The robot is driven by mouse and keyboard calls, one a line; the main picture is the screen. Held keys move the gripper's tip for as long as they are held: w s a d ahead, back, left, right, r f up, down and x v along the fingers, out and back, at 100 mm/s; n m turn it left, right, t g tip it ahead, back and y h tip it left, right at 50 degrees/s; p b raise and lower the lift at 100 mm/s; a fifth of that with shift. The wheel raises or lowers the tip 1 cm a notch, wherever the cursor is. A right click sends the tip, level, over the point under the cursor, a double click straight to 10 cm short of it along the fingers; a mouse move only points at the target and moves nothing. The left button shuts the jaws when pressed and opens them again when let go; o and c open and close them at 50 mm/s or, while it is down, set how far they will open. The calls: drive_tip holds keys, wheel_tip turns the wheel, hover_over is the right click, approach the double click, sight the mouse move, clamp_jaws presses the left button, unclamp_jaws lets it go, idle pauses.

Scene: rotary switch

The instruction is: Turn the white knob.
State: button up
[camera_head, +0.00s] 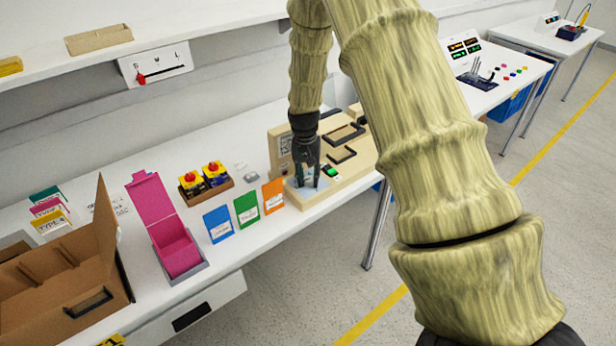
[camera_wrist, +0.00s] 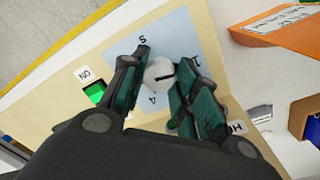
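The white knob (camera_wrist: 160,75) is round with a dark pointer line. It sits on a pale blue plate (camera_wrist: 188,30) lettered around it, which also shows in the head view (camera_head: 293,190). My gripper (camera_wrist: 164,68) points down over the plate, its fingers apart on either side of the knob. I cannot tell whether either finger touches it. In the head view my gripper (camera_head: 307,184) stands at the front of the beige panel (camera_head: 340,186) and hides the knob.
A green switch (camera_wrist: 95,92) marked ON is beside the plate. Black handles (camera_head: 342,155) stand on the panel behind. Orange (camera_head: 273,196), green and blue cards stand to the left, with a pink box (camera_head: 176,252) and cardboard box (camera_head: 60,262) further left.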

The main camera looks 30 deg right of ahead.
drive_tip(key=shift+c, duration=0.5)
drive_tip(key=shift+m, duration=0.4)
drive_tip(key=m+p, duration=0.1)
drive_tip(key=m, duration=0.1)
drive_tip(key=shift+m, duration=0.3)
drive_tip(key=shift+m+p, duration=0.65)
drive_tip(key=shift+m, duration=1.55)
drive_tip(key=o, duration=1)
drive_tip(key=shift+w, duration=0.1)
